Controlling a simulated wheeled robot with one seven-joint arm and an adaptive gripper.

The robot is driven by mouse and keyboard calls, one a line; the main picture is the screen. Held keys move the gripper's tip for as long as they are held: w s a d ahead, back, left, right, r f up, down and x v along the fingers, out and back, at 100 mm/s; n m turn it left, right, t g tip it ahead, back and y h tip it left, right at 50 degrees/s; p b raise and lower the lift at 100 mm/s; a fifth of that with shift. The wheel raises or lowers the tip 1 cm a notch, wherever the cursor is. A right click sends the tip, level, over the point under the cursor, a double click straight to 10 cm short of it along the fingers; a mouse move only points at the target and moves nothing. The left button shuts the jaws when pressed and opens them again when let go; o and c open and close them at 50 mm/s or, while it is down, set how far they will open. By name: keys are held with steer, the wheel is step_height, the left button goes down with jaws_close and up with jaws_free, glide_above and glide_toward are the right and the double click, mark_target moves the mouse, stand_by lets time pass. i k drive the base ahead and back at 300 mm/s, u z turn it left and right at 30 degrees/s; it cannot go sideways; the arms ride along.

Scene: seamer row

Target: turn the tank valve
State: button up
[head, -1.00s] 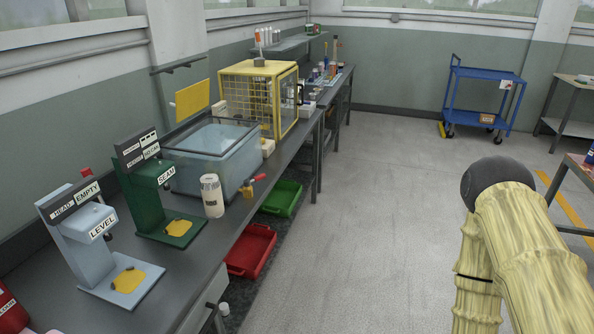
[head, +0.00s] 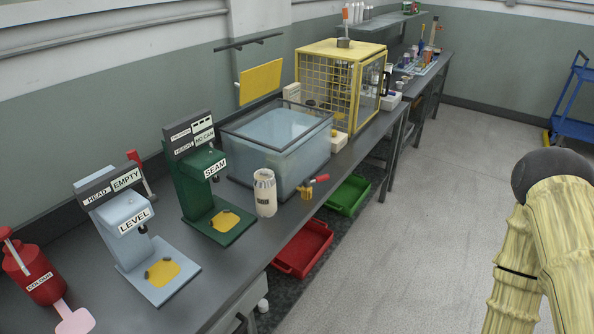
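A clear, open-topped tank (head: 285,145) with pale blue water stands on the long grey bench. A small valve with a red lever handle and a brass body (head: 312,188) sits at its lower front right corner, over the bench edge. A white can (head: 265,193) stands on the bench left of the valve, apart from it. My arm, in a yellowish sleeve, rises at the lower right, well away from the valve. My gripper is outside the view, so its opening is hidden.
Left on the bench (head: 231,275) are a green SEAM machine (head: 207,185), a pale blue LEVEL machine (head: 135,235) and a red COLOUR dispenser (head: 36,275). A yellow cage (head: 338,85) stands beyond the tank. Red (head: 303,250) and green (head: 348,196) trays sit below.

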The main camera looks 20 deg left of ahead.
mark_target(319, 179)
steer(key=u, duration=0.55)
steer(key=i, duration=0.55)
steer(key=u, duration=0.55)
